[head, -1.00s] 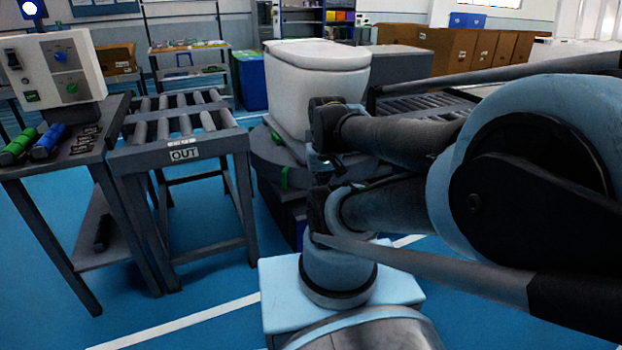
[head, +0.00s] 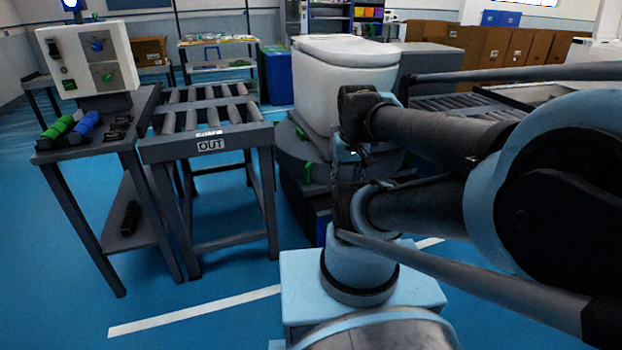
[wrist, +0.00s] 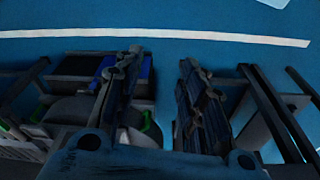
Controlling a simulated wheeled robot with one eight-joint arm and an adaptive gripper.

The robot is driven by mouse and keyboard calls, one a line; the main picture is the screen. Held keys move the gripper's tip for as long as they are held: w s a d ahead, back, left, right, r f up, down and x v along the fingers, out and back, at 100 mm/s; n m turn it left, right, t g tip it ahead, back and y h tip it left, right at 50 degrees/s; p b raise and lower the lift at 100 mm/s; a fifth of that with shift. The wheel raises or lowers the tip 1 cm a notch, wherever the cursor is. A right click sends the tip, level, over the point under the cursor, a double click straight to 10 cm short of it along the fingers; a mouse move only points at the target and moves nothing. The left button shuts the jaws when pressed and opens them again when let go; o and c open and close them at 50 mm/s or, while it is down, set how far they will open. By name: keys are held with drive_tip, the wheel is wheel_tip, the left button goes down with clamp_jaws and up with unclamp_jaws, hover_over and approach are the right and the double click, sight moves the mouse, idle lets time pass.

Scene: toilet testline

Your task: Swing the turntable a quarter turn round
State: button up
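The turntable (head: 287,151) is a dark grey round disc on a dark base, with green pieces (head: 308,173) at its rim. A white toilet (head: 345,82) stands upright on it. My arm hides the turntable's right front part. In the wrist view my gripper (wrist: 161,58) has its two fingers well apart, with blue floor between their tips. The turntable's grey edge (wrist: 68,108) is at the left there, and a green piece (wrist: 151,128) shows just right of the left finger. I cannot tell whether the finger touches it. In the head view the fingers are not clearly visible.
A roller conveyor marked OUT (head: 212,145) stands left of the turntable. Beside it is a table (head: 150,98) with a control box (head: 88,60) and green and blue cylinders. Another roller conveyor (head: 450,104) lies behind my arm. The floor in front of the OUT conveyor is clear.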

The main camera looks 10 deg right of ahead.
drive_tip(key=w+r+m, duration=0.1)
drive_tip(key=w+r, duration=0.2)
drive_tip(key=w, duration=0.4)
drive_tip(key=w+r, duration=0.4)
drive_tip(key=w, duration=0.3)
drive_tip(key=m+g, duration=0.2)
drive_tip(key=m, duration=0.1)
hover_over(307, 178)
wheel_tip(307, 178, down, 23)
drive_tip(key=shift+w+d+f, duration=0.1)
drive_tip(key=shift+w+f, duration=0.55)
drive_tip(key=shift+f, duration=0.25)
wheel_tip(307, 178, down, 17)
drive_tip(key=shift+r, duration=0.2)
clamp_jaws()
